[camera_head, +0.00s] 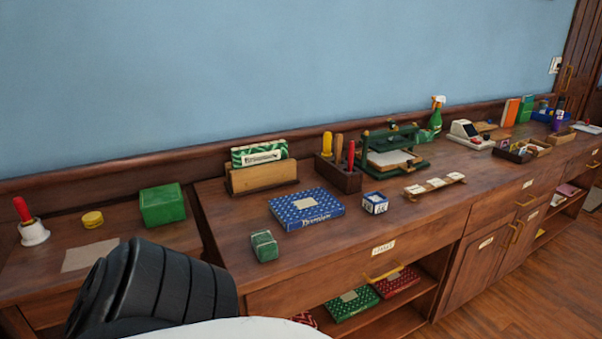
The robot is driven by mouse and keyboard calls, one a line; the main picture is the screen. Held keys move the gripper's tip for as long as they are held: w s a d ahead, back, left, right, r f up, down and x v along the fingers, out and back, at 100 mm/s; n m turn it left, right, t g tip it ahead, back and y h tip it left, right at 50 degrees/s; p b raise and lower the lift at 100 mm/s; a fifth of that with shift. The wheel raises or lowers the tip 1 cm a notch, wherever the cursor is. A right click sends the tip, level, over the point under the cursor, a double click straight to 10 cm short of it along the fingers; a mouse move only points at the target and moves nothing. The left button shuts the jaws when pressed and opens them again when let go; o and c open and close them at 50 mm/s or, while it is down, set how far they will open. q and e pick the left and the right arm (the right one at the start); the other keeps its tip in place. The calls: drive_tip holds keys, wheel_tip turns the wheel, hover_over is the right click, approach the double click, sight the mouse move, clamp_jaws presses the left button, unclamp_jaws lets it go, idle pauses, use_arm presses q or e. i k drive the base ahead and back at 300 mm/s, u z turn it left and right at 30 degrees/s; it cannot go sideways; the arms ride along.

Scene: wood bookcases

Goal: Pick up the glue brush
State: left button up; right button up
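No glue brush can be clearly made out. A dark wooden holder (339,181) stands on the counter with upright tools in it. One has a yellow handle (327,145), one a brown wooden handle (338,150) and one a red handle (351,155). Their lower ends are hidden in the holder, so I cannot tell whether any is a glue brush. Neither of my grippers is in view. A black ribbed part at the lower left seems to be mine.
Near the holder are a green press (388,150), a blue patterned box (306,208), a small block (375,203) and a green box (265,246). A handbell (31,225) stands far left. The counter's front right of the green box is mostly clear.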

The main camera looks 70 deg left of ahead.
sight(351, 152)
drive_tip(key=k, duration=0.25)
drive_tip(key=u, duration=1.05)
